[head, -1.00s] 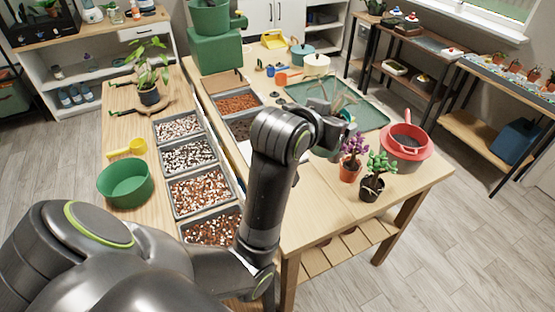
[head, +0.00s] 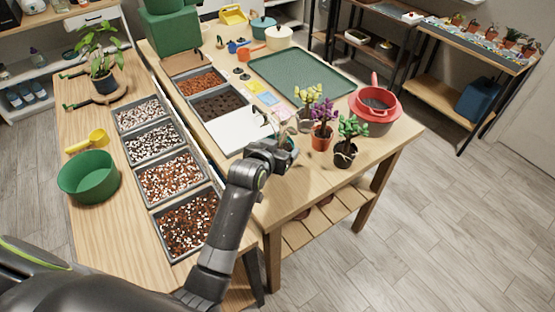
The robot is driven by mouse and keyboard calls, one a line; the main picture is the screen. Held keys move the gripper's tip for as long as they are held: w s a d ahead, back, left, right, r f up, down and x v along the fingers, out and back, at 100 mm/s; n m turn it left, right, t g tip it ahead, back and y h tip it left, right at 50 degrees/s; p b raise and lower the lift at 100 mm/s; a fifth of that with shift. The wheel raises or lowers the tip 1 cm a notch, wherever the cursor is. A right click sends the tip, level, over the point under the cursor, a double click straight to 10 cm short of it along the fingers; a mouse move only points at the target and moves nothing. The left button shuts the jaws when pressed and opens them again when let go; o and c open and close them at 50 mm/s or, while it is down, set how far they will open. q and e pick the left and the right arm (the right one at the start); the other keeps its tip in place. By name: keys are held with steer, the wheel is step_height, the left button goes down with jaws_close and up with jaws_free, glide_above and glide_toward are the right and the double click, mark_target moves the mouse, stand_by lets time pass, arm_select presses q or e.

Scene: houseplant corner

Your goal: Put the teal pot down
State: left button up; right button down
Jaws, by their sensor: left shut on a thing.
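My left gripper (head: 278,134) is at the near side of the potting table, left of the flowering plants. It is shut on the teal pot (head: 291,146), which is mostly hidden by the gripper and wrist. Some thin pale leaves show above the jaws. I cannot tell whether the pot's base touches the wood. My right gripper is not in view.
Close on the right stand a yellow-flowered plant (head: 307,97), a purple plant (head: 323,112) and a green plant (head: 350,130). A red pot (head: 375,108) is beyond them. A white board (head: 228,129) lies to the left. The green tray (head: 300,75) is empty.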

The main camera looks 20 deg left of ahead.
arm_select(q)
steer(key=shift+f, duration=2)
steer(key=o, duration=1.1)
steer(key=shift+f, duration=0.15)
